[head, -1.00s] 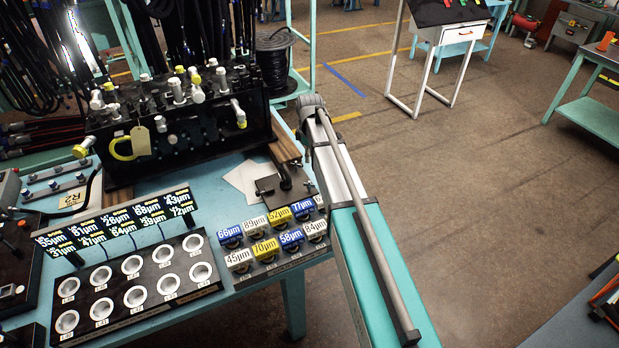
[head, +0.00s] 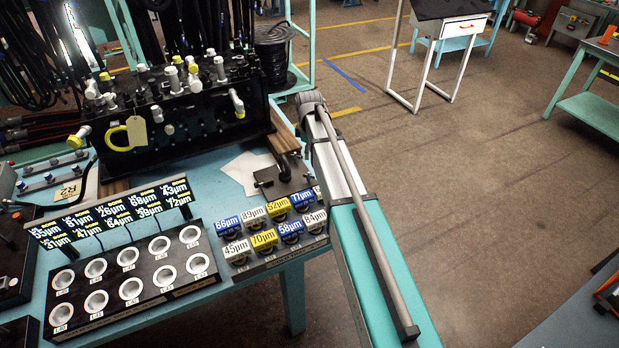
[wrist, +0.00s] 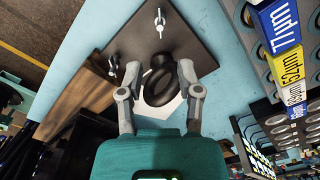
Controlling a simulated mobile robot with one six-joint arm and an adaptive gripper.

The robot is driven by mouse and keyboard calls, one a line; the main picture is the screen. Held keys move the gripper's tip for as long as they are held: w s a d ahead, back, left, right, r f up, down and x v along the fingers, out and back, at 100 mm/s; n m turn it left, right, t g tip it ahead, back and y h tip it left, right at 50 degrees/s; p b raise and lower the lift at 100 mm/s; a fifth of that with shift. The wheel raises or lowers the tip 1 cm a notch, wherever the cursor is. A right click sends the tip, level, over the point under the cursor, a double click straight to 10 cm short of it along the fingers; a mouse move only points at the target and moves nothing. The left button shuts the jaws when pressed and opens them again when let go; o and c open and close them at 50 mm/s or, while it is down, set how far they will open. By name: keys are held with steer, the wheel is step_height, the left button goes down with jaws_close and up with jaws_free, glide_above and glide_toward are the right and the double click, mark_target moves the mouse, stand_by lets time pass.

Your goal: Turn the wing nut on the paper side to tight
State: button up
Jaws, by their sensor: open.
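In the wrist view my gripper (wrist: 160,66) is open, its two grey fingers spread on either side of a black rounded fitting (wrist: 172,80). That fitting stands on a dark square plate (wrist: 205,45). One light metal wing nut (wrist: 160,20) shows near the plate's far edge, beyond the fingertips. Another wing nut (wrist: 112,66) shows at the plate's left, just outside the left finger. Neither is gripped. White paper (wrist: 160,112) shows between the fingers, below the fitting. In the head view the paper (head: 243,172) lies left of the plate (head: 275,190); my gripper cannot be made out there.
Labelled blocks (head: 264,238) stand in front of the plate, close to it; they show at the wrist view's right (wrist: 285,50). A rack of white cups (head: 128,288) is farther left. A black manifold (head: 180,125) stands behind. A wooden strip (wrist: 75,95) borders the plate.

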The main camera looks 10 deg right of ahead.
mark_target(309, 177)
steer(key=shift+f+b, duration=5.1)
steer(key=shift+f, duration=0.25)
jaws_close()
